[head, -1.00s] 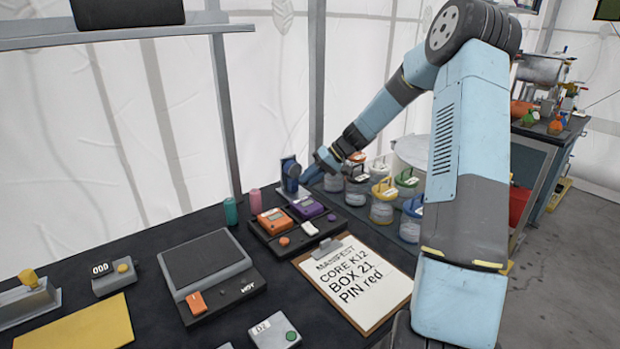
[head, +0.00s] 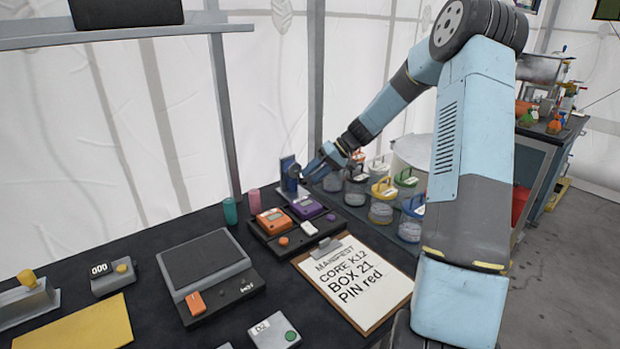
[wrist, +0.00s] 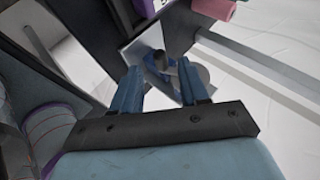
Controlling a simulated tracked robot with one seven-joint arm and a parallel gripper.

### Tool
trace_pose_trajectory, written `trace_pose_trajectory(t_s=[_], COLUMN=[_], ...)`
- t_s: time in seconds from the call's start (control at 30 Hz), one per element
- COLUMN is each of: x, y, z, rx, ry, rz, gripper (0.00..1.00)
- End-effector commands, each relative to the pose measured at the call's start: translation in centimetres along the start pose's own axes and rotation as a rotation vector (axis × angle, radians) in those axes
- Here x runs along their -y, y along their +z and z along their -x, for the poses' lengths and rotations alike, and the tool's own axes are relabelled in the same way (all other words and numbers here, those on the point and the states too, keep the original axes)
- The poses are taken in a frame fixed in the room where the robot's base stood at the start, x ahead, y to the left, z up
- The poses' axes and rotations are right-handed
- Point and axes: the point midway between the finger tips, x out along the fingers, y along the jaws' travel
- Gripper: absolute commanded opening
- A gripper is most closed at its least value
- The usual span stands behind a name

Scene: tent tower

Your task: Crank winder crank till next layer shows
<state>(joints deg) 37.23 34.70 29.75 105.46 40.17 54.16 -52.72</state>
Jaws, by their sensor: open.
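The winder (head: 289,176) is a small blue unit on an upright plate at the back edge of the dark bench. In the wrist view its crank area (wrist: 172,72) shows a dark knob and a round grey part in front of a grey plate. My gripper (head: 310,175) is right beside the winder. In the wrist view my gripper (wrist: 165,92) is open, with its two blue fingers on either side of the knob's lower end. I cannot tell whether the fingers touch it. No layer on the winder can be made out.
An orange and purple block tray (head: 290,222) stands just in front of the winder. Several lidded jars (head: 381,200) stand to the right, close under my forearm. A clipboard (head: 352,282) lies in front. Teal (head: 230,211) and pink (head: 255,201) cylinders stand left.

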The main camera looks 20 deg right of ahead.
Motion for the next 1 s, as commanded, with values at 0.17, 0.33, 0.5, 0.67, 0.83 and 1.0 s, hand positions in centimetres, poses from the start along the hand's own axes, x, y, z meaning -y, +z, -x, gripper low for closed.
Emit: trace_pose_trajectory(t_s=[0.17, 0.33, 0.5, 0.67, 0.83, 1.0], x=[-0.1, -0.1, -0.2, -0.2, -0.2, -0.2], y=[-0.1, -0.1, -0.1, 0.0, 0.0, 0.0], z=[3.7, 7.0, 9.6, 10.9, 11.4, 11.4], rx=[-0.003, -0.003, -0.002, 0.0, 0.001, 0.001], ry=[0.004, 0.002, 0.002, 0.001, 0.0, 0.0], rz=[-0.001, 0.0, -0.001, -0.001, -0.001, -0.001], gripper=[0.44, 0.44, 0.44, 0.44, 0.44, 0.44])
